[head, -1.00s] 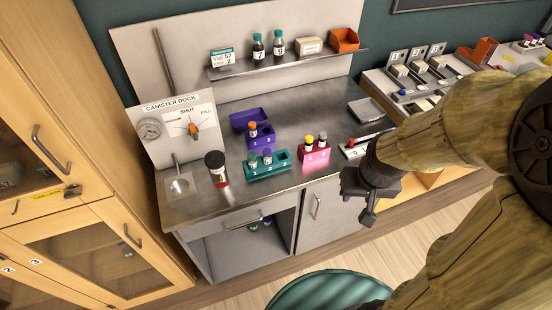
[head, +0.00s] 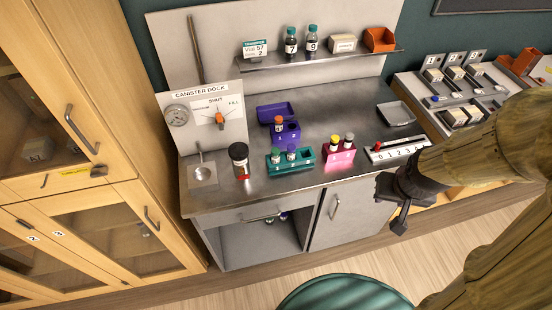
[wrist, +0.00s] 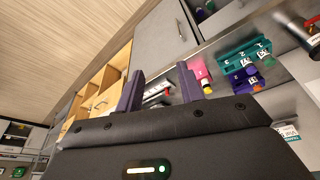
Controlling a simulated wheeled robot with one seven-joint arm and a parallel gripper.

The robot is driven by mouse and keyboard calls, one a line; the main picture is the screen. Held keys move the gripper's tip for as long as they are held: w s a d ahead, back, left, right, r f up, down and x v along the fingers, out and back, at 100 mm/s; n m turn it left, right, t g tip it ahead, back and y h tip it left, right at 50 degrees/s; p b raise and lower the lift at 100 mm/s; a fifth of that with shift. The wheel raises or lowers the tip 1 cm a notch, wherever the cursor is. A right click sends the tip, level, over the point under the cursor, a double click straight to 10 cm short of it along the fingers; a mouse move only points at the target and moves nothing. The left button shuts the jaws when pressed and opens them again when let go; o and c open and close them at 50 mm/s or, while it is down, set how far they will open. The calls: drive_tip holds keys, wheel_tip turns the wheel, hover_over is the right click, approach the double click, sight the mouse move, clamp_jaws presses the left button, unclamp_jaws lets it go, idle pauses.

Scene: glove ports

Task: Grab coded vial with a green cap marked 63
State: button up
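A green-capped vial (head: 276,155) stands in the teal rack (head: 291,170) on the steel counter, beside a purple-capped vial (head: 291,152). The number 63 cannot be read on any cap or label. My gripper (head: 400,218) is out in front of the counter's right part, apart from the vials. In the wrist view its two fingers (wrist: 160,88) are spread with nothing between them. The teal rack (wrist: 238,58) is to their right there.
A purple rack (head: 289,135), a pink rack (head: 339,158) and a dark-capped canister (head: 239,160) share the counter. A white numbered strip (head: 397,151) lies at its right. A shelf (head: 300,60) holds bottles. A teal round seat (head: 345,292) stands on the floor in front.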

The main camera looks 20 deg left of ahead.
drive_tip(key=w+a+f+n+t+y+p, duration=0.1)
drive_tip(key=w+a+f+n+t+y, duration=0.1)
drive_tip(key=w+a+f+n, duration=0.3)
drive_tip(key=w+a+f+t+y+p, duration=0.1)
drive_tip(key=w+a+f+t, duration=0.2)
drive_tip(key=a, duration=0.4)
drive_tip(key=a+f+n+t+y, duration=0.1)
drive_tip(key=a+y, duration=0.1)
drive_tip(key=a, duration=0.3)
drive_tip(key=s+a+f+n+t+y, duration=0.1)
drive_tip(key=a+f+y, duration=0.1)
drive_tip(key=a, duration=0.4)
drive_tip(key=shift+s+a+f+y+p, duration=0.2)
drive_tip(key=shift+s+f+y+p, duration=0.15)
drive_tip(key=shift+y, duration=0.45)
drive_tip(key=shift+w, duration=0.1)
drive_tip(key=b+x, duration=0.2)
drive_tip(key=b, duration=0.4)
drive_tip(key=shift+d+f, duration=0.1)
drive_tip(key=shift+f, duration=0.05)
drive_tip(key=b, duration=0.3)
drive_tip(key=shift+w+f, duration=0.1)
drive_tip(key=shift+w, duration=0.05)
